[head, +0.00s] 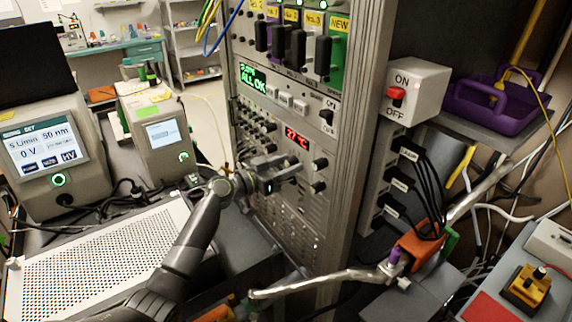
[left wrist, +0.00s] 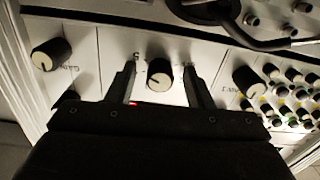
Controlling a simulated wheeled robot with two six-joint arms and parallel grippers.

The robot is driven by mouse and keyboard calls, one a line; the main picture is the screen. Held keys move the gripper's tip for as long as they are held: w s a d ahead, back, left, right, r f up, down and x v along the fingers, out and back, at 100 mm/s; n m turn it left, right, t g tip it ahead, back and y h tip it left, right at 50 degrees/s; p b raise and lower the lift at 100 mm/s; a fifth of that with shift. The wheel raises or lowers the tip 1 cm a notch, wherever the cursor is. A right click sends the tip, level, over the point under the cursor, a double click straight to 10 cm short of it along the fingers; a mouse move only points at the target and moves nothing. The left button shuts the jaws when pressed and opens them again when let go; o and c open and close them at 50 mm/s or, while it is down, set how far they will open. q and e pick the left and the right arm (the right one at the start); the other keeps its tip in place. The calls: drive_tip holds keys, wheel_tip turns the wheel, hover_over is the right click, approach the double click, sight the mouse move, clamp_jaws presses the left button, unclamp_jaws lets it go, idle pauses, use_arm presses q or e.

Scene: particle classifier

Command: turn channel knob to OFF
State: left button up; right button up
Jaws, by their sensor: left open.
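A knob marked like "Gain" (left wrist: 50,54) is at the left and another knob (left wrist: 248,80) at the right. My right gripper is not in view.
The equipment rack (head: 352,130) has several small knobs close to the gripper and a red display (head: 297,139). A cable (left wrist: 262,40) crosses the panel in the left wrist view. An ON/OFF switch box (head: 412,88) is right of the rack. A perforated plate (head: 100,262) lies at left.

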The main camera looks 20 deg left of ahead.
use_arm(q)
drive_tip(key=c, duration=1)
